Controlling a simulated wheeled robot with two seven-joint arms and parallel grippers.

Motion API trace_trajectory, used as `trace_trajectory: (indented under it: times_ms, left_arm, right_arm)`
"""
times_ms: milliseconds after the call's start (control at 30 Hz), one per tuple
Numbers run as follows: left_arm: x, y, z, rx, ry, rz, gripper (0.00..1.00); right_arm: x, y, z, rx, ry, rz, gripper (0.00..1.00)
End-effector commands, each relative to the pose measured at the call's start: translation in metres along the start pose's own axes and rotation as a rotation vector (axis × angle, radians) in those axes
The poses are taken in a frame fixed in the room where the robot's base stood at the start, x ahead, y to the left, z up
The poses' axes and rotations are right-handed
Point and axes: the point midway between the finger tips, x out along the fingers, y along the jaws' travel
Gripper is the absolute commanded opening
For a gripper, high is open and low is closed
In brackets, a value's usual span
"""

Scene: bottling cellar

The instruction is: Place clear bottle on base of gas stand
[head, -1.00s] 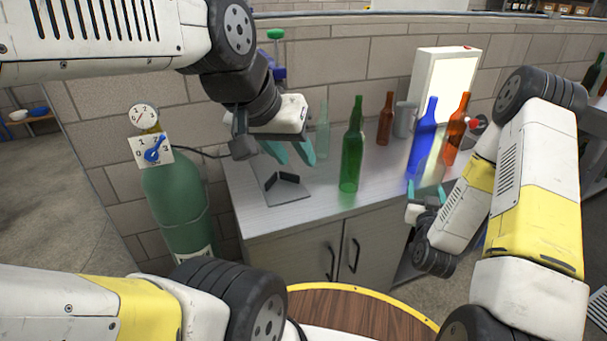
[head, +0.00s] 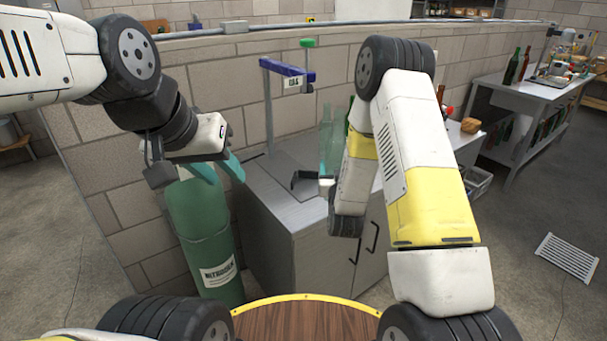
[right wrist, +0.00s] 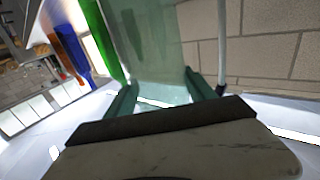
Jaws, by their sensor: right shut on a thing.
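The clear bottle (head: 329,135) is pale, see-through and upright at the right of the gas stand. My right gripper (right wrist: 163,92) is shut on it in the right wrist view, where the bottle (right wrist: 150,40) rises between the teal fingers. In the head view my right arm hides most of that gripper, and I cannot tell whether the bottle touches the counter. The gas stand (head: 285,68) has a blue arm on a post, and its grey base plate (head: 275,170) lies on the counter with a dark angled bracket (head: 304,180). My left gripper (head: 218,170) is open and empty, left of the base.
A green nitrogen cylinder (head: 205,240) stands left of the counter (head: 290,216). Green (right wrist: 104,35), blue (right wrist: 72,42) and orange bottles stand close by the clear one. A brick wall (head: 240,100) runs behind. A second bench (head: 530,88) is at the right.

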Motion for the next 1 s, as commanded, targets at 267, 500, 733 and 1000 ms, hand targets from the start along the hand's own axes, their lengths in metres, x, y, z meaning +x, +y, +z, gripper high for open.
trace_trajectory:
  times_ms: [267, 500, 733, 1000]
  left_arm:
    - [0.000, 0.000, 0.000, 0.000, 0.000, 0.000, 0.36]
    - [0.000, 0.000, 0.000, 0.000, 0.000, 0.000, 0.36]
    - [0.000, 0.000, 0.000, 0.000, 0.000, 0.000, 0.36]
    - [0.000, 0.000, 0.000, 0.000, 0.000, 0.000, 0.36]
  right_arm:
    - [0.050, -0.034, 0.001, 0.006, 0.007, 0.002, 0.00]
    - [0.101, -0.067, 0.006, 0.005, 0.007, 0.002, 0.00]
    - [0.126, -0.083, 0.010, 0.004, 0.004, 0.002, 0.00]
    - [0.135, -0.089, 0.026, 0.002, 0.000, 0.003, 0.00]
